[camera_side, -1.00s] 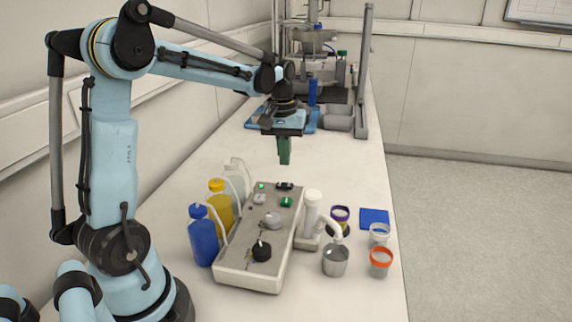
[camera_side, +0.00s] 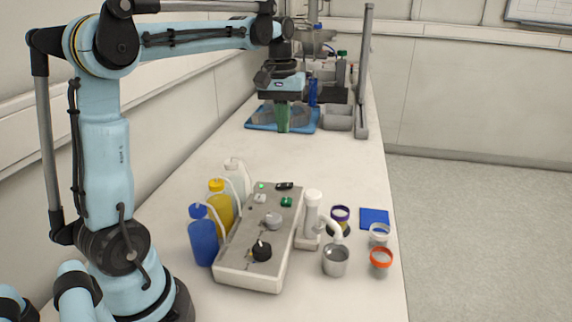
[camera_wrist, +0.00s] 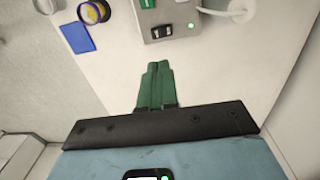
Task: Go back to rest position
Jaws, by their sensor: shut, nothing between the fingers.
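My gripper (camera_side: 283,118) hangs from my light-blue arm above the far half of the white bench in the side view. Its green fingers point down and are shut together with nothing between them. In the wrist view the green fingers (camera_wrist: 157,82) also show closed side by side over bare bench. The grey control box (camera_side: 258,240) with knobs and buttons stands nearer the camera, apart from the gripper. Its end with a black switch and a green light shows at the top of the wrist view (camera_wrist: 170,22).
Blue (camera_side: 203,236), yellow (camera_side: 219,208) and white bottles stand left of the control box. A metal cup (camera_side: 335,262), several small jars and a blue square (camera_side: 374,218) lie to its right. A blue tray (camera_side: 257,122) and grey bins (camera_side: 338,117) sit behind. Mid-bench is clear.

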